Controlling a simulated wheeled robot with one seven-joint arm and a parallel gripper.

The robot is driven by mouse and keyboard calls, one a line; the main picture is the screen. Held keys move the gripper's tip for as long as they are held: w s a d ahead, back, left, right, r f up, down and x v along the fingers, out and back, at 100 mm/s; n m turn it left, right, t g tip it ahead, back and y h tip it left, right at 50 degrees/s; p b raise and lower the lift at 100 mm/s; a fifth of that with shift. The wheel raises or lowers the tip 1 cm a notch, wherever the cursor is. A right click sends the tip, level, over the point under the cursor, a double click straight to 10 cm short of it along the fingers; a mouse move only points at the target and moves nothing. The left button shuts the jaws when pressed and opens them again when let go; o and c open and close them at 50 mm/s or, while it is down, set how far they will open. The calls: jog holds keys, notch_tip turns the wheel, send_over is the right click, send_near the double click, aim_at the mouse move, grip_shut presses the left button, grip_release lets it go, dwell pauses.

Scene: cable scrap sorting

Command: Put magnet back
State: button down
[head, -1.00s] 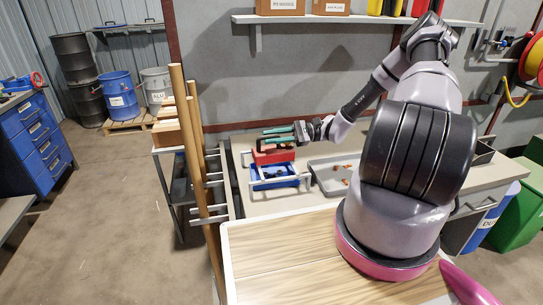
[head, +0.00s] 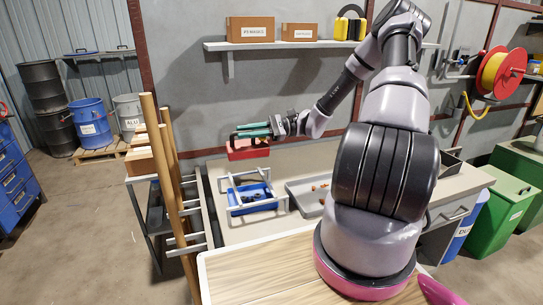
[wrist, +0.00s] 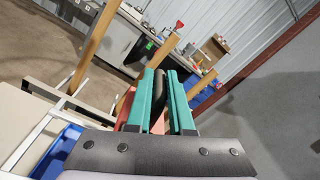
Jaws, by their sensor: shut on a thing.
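My gripper (head: 254,131), with green fingers, is shut on the red magnet (head: 248,152). The magnet hangs below the fingers, raised in the air above and behind the blue tray (head: 252,208). In the wrist view the green fingers (wrist: 160,98) stand close together around a dark bar. A reddish part of the magnet (wrist: 124,106) shows beside them, and most of the magnet is hidden. The blue tray, in a white frame, sits on the workbench; it also shows at the lower left of the wrist view (wrist: 57,150).
A grey tray (head: 292,187) with small copper-coloured bits lies right of the blue tray. Wooden posts (head: 166,180) stand at the bench's left end. A wall shelf (head: 270,45) with boxes hangs above. A wooden-topped table (head: 262,268) is in front.

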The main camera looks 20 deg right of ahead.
jog(key=w+d+f+m+t+h, duration=0.2)
jog(key=w+d+m+t+h, duration=0.4)
jog(key=w+d+m+t, duration=0.25)
jog(key=w+d+f+m+t+h, duration=0.2)
jog(key=w+d+m+t+h, duration=0.45)
jog(key=w+d, duration=0.3)
jog(key=w+d+f+m+t+h, duration=0.1)
jog(key=d+f+m+t+h, duration=0.2)
jog(key=d+h, duration=0.45)
notch_tip(320, 180, down, 10)
jog(key=d+m+g+y, duration=0.1)
jog(key=y, duration=0.1)
jog(key=shift+w+d, duration=0.2)
jog(key=shift+d, duration=0.05)
jog(key=c, duration=0.8)
grip_release()
jog(key=shift+f, duration=0.2)
jog(key=shift+r, duration=0.1)
